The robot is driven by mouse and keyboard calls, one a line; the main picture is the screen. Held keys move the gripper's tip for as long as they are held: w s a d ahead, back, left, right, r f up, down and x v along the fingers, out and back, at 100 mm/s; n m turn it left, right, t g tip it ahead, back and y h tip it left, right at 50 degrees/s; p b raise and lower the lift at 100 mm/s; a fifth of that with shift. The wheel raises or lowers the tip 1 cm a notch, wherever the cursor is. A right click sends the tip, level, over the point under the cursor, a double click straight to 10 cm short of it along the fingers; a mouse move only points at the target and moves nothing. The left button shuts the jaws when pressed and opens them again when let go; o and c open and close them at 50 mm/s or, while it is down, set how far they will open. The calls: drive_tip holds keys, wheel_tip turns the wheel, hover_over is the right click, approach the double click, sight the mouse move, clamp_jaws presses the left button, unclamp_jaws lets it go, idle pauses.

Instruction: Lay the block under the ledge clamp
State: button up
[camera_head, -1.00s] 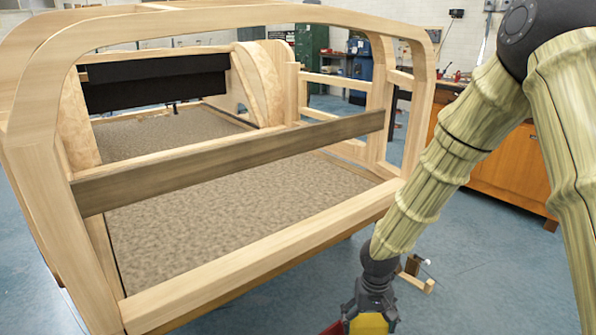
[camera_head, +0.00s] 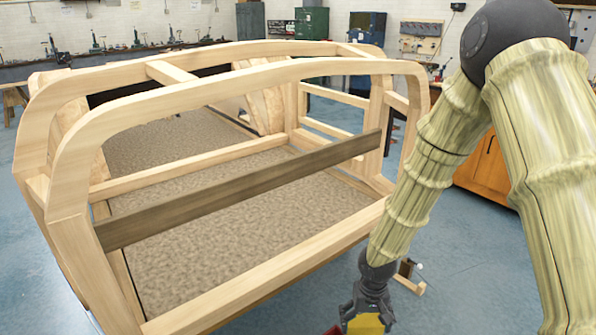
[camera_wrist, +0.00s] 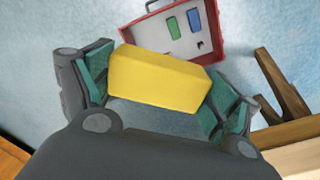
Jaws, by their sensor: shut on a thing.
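A yellow block (camera_wrist: 158,78) sits between the fingers of my gripper (camera_wrist: 160,85) in the wrist view, and the gripper is shut on it. In the head view my gripper (camera_head: 367,308) is low in the picture, just outside the near right side of the wooden frame, and part of the block (camera_head: 365,325) shows at the bottom edge. A small wooden fixture with a dark part and a pale knob (camera_head: 410,276) stands right of the gripper. It may be the ledge clamp, but I cannot tell, and my arm partly hides it.
A red-rimmed case (camera_wrist: 208,50) with a green and a blue piece lies below the block. Wooden bars (camera_wrist: 283,84) stand at the wrist view's right. The large wooden bodyframe (camera_head: 270,275), with a dark crosswise board (camera_head: 240,190), fills the left and middle. Blue floor is clear at right.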

sight(366, 324)
drive_tip(key=shift+s+r+p, duration=0.2)
drive_tip(key=shift+r+p, duration=0.6)
drive_tip(key=shift+p, duration=0.2)
drive_tip(key=shift+s+r+p, duration=0.15)
drive_tip(key=shift+r+p, duration=0.65)
drive_tip(key=shift+p, duration=0.2)
